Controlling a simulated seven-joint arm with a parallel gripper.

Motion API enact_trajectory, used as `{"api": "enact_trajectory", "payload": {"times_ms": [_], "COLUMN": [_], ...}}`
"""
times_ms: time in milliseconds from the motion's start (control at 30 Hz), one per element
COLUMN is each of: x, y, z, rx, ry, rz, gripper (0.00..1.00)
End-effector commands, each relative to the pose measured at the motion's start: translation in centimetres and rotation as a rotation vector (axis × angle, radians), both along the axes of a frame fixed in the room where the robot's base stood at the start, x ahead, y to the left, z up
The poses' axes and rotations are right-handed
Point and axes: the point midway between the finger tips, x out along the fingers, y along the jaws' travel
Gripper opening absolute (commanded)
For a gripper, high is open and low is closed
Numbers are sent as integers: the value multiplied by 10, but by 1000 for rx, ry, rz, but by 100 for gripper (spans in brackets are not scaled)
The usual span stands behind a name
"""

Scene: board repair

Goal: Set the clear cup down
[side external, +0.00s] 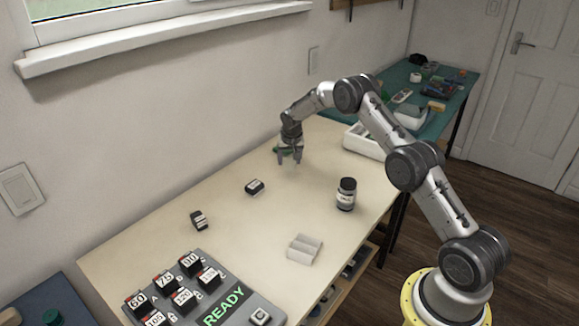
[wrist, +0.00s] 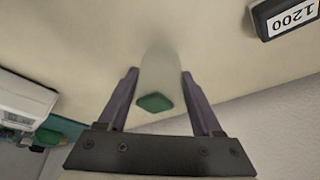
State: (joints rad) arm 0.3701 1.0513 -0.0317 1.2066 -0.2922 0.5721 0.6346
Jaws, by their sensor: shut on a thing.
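The clear cup (wrist: 161,72) is a pale see-through shape between my two fingers in the wrist view, with a green patch at its near end. My gripper (wrist: 158,78) is shut on it, one finger on each side. In the side view my gripper (side external: 290,160) points down over the far left part of the wooden table (side external: 330,150), near the wall. The cup is hard to make out there; a bit of green shows at the fingers. I cannot tell whether the cup touches the table.
A black block labelled 1200 (wrist: 287,18) lies near my gripper. Another black block (side external: 199,220), a dark jar (side external: 346,194), a pale grey holder (side external: 304,249) and a READY board (side external: 225,306) stand nearer. A white tray (side external: 365,142) is right of my gripper. Table around the fingers is clear.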

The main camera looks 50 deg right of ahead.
Motion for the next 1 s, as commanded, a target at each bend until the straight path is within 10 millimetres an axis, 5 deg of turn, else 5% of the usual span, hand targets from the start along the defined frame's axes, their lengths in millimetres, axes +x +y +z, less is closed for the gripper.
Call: {"api": "enact_trajectory", "payload": {"times_ms": [200,567,600,767,1000], "x": [-1,-1,-1,-1,-1], "y": [0,1,0,1,1], "z": [-28,-31,-31,-31,-31], "rx": [0,1,1,1,1], "ry": [1,1,1,1,1], "rz": [1,0,0,0,0], "gripper": [14,14,70,97,97]}}
